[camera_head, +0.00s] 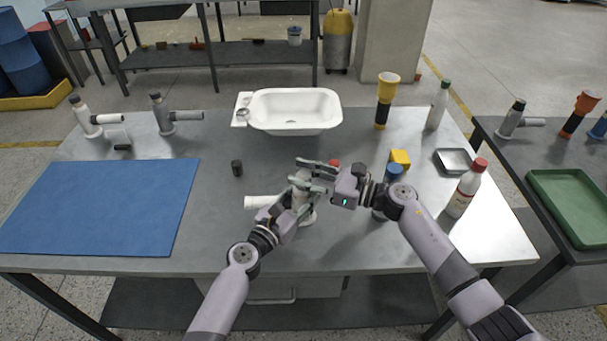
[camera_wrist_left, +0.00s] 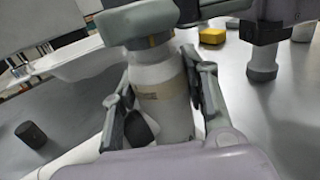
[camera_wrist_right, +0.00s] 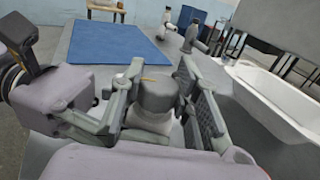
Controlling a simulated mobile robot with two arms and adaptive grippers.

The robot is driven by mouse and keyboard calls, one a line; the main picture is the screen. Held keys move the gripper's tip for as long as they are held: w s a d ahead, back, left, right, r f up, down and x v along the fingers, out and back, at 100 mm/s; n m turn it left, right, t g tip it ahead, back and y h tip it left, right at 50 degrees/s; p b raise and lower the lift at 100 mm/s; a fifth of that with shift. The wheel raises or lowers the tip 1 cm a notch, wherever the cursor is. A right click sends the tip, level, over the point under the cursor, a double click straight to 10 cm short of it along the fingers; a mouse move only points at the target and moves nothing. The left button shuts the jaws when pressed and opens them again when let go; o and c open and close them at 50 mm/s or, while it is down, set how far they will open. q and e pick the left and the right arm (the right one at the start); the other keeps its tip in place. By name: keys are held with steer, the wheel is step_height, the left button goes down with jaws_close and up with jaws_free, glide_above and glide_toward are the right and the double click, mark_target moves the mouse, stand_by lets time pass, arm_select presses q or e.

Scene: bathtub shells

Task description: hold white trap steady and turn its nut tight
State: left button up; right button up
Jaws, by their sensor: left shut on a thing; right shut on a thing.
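The white trap (camera_head: 260,202) stands upright near the middle of the grey table, its side pipe pointing left. In the left wrist view my left gripper (camera_head: 303,193) is shut around the white trap body (camera_wrist_left: 163,105), which has a tan band. The grey nut (camera_wrist_left: 138,24) sits on top of the body. In the right wrist view my right gripper (camera_head: 315,172) is shut around this nut (camera_wrist_right: 157,98), its fingers on both sides. The grippers hide much of the trap in the head view.
A white basin (camera_head: 295,110) stands behind the grippers. A blue mat (camera_head: 100,207) covers the table's left side. Two other traps stand at the back left.

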steer(key=o, duration=1.2)
steer(key=v, duration=1.2)
